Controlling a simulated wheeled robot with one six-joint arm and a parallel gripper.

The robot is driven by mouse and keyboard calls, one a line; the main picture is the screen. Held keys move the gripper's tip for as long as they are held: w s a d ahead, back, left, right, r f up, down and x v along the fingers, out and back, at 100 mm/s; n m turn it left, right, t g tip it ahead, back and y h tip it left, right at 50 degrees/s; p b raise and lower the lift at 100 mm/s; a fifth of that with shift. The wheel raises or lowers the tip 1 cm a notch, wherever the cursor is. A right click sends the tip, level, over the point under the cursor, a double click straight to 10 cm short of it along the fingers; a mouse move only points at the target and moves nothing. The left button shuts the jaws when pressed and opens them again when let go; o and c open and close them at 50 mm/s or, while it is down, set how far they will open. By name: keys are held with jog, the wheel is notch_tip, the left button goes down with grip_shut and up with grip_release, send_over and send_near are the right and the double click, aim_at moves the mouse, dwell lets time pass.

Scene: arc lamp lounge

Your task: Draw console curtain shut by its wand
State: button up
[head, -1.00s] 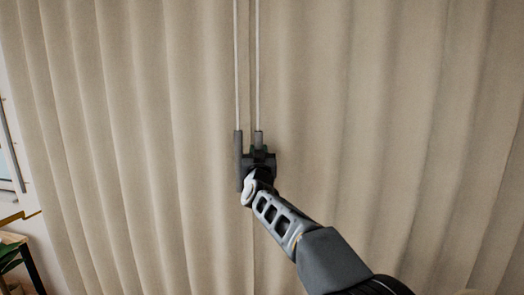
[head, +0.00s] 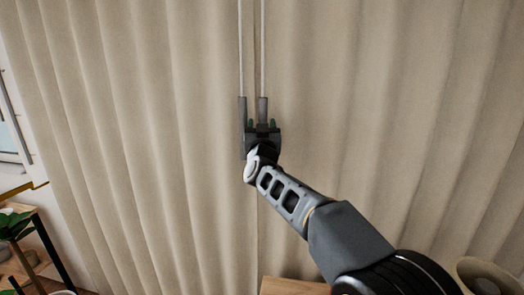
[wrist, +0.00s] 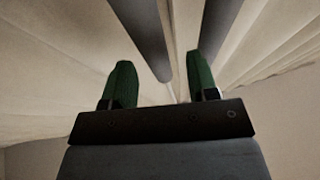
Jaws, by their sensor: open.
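The beige curtain (head: 150,110) fills most of the head view, its two parts meeting at a vertical line near the middle. Two thin pale wands hang there, ending in dark grey handles: a left handle (head: 242,115) and a right handle (head: 263,108). My gripper (head: 262,124) is open with green finger pads, one on each side of the right handle. The left handle hangs just outside it. In the wrist view my gripper (wrist: 160,80) has one dark handle (wrist: 142,38) between its fingers and another (wrist: 217,28) beyond the right finger. Contact cannot be told.
A wooden surface (head: 292,287) and a round beige pot (head: 488,272) are at the bottom, near my arm.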

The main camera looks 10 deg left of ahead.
jog(key=b+v, duration=0.3)
jog(key=v, duration=0.7)
jog(key=s+a+f+n+g+y, duration=0.1)
jog(key=s+f+n+g+y, duration=0.1)
jog(key=f+g, duration=0.5)
jog(key=s+a+f+n+g+y, duration=0.1)
jog(key=s+f+g, duration=0.15)
jog(key=f, duration=0.75)
jog(key=s+d+f+m+g+h, duration=0.1)
jog(key=s+d+f+g+h, duration=0.1)
jog(key=s+d, duration=0.4)
jog(key=s+d+f+m+g+h, duration=0.2)
jog(key=s+d+f, duration=0.4)
jog(key=d, duration=0.7)
jog(key=s+d+f+m+g+h, duration=0.2)
jog(key=s+d+f+g+h, duration=0.1)
jog(key=d, duration=0.6)
jog(key=s+f+g, duration=0.1)
jog(key=s+f, duration=0.1)
jog(key=s, duration=0.1)
jog(key=shift+s+d+f+g, duration=0.3)
jog(key=shift+s+g, duration=0.05)
jog(key=shift+s, duration=0.05)
